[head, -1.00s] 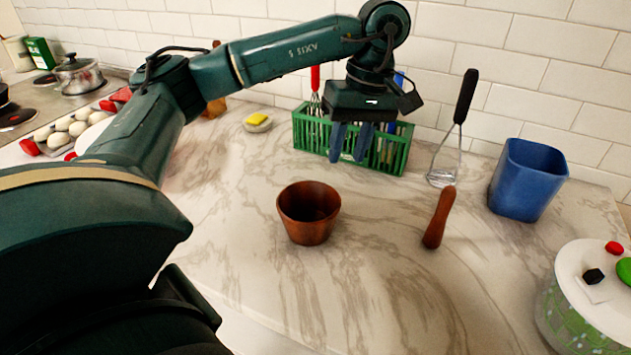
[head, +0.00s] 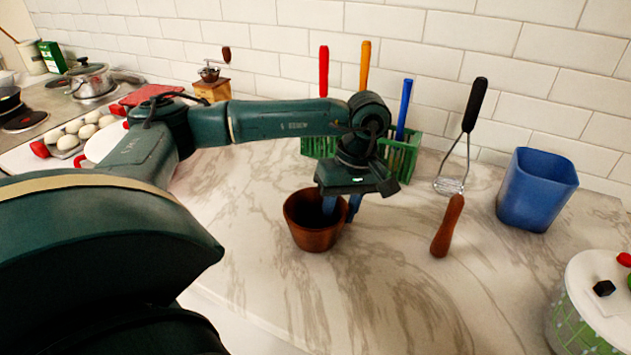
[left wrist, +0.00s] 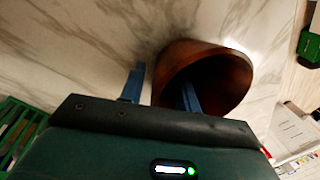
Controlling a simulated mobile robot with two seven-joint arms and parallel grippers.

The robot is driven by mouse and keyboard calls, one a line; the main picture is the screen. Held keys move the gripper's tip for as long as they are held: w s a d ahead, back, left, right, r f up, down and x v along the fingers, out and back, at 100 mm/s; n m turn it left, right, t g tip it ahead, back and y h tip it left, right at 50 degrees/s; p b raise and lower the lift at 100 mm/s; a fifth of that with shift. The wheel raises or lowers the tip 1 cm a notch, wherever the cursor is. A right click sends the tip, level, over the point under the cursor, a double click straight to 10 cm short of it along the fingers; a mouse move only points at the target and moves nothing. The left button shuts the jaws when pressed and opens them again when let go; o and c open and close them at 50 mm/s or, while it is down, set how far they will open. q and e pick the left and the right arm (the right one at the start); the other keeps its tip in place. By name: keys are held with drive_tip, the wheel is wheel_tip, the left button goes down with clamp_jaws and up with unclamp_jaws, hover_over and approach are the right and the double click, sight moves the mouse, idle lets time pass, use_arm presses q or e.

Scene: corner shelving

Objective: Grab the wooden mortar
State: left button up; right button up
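The wooden mortar (head: 308,238), a reddish-brown bowl, stands upright on the marble counter in the middle of the head view. It also shows in the left wrist view (left wrist: 238,72). My left gripper (head: 342,207) is above its right side, pointing down, with its blue fingers apart. In the left wrist view the gripper (left wrist: 162,88) has one finger inside the mortar's mouth and one outside, so the wall lies between them. A gap shows between the outer finger and the wall. The inner fingertip is partly hidden. My right gripper is not in view.
A wooden pestle (head: 447,226) lies to the right, near a masher (head: 467,135) and a blue container (head: 537,190). A green utensil basket (head: 402,158) stands behind my gripper. A white-lidded canister (head: 590,310) is at front right. The counter in front of the mortar is clear.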

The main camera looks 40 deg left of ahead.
use_arm(q)
clamp_jaws()
drive_tip(key=shift+r, duration=0.1)
idle(0.6)
